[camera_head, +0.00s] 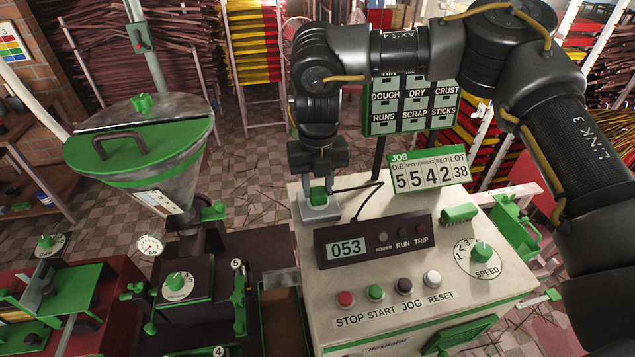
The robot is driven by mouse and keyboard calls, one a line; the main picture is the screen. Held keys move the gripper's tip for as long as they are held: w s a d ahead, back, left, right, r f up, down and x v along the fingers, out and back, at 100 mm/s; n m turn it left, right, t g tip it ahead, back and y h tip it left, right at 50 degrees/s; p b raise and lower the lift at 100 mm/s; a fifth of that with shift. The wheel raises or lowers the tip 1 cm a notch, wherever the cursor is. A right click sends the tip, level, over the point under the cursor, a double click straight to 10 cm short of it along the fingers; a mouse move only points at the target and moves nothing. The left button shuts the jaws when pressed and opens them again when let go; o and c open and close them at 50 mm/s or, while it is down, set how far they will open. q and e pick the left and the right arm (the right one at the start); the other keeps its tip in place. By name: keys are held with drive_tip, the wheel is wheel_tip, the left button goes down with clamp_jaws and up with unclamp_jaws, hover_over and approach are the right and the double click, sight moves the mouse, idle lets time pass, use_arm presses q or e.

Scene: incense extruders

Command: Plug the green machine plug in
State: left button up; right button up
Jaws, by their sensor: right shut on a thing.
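The green plug (318,195) is at the back left corner of the machine's cream control cabinet (450,270). My right gripper (318,178) comes down from above and is shut on it. The plug is upright, just over or at a grey metal socket plate (320,212). I cannot tell how deep it sits, because the gripper and plug hide the socket opening. A dark cable (372,192) runs near the plug toward the display box. My left gripper is not in view.
The display box (372,240) reads 053 and stands right of and in front of the plug. A green-lidded hopper (140,140) stands left. Buttons and a speed knob (481,252) are in front.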

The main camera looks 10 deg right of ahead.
drive_tip(key=shift+f, duration=0.25)
drive_tip(key=o, duration=1)
drive_tip(key=shift+r, duration=0.3)
wheel_tip(320, 180, up, 10)
drive_tip(key=b, duration=0.2)
drive_tip(key=shift+r, duration=0.15)
drive_tip(key=shift+a, duration=0.1)
